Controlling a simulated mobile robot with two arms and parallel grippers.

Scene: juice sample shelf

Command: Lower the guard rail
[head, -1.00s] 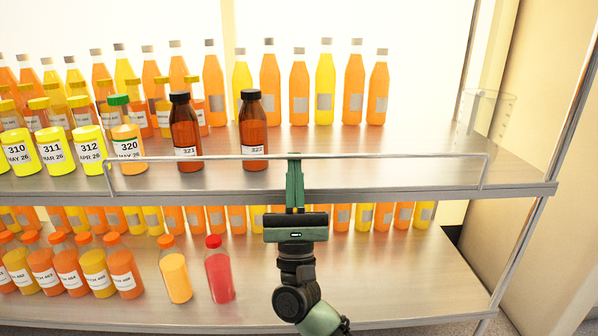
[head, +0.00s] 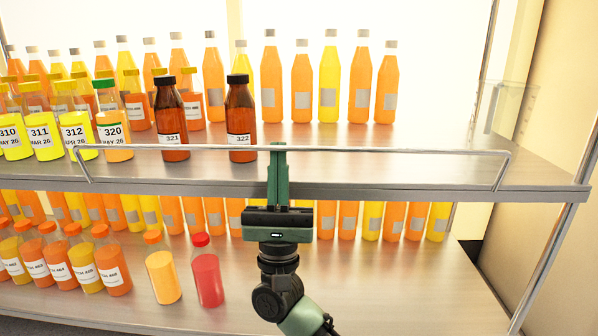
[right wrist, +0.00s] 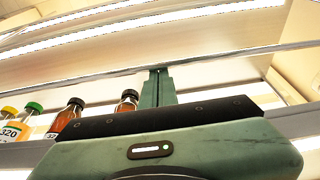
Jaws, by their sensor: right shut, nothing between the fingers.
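The guard rail (head: 400,151) is a thin metal bar along the front of the upper shelf (head: 345,188). Its two bent end legs spread outward toward the top, so it leans somewhat toward me, still raised above the shelf edge. My right gripper (head: 278,147) points up in front of the shelf edge, with its fingers together and empty. Its fingertips are at the rail, a little left of the rail's middle; whether they touch it or reach behind it I cannot tell. The right wrist view also shows the fingertips (right wrist: 158,72) at the bar. My left gripper is out of view.
Two brown bottles, 321 (head: 171,122) and 322 (head: 240,118), stand behind the rail. Numbered yellow-juice bottles stand at the left and tall orange bottles at the back. On the lower shelf (head: 400,285) are a red bottle (head: 207,272) and an orange one (head: 161,268); its right part is clear.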

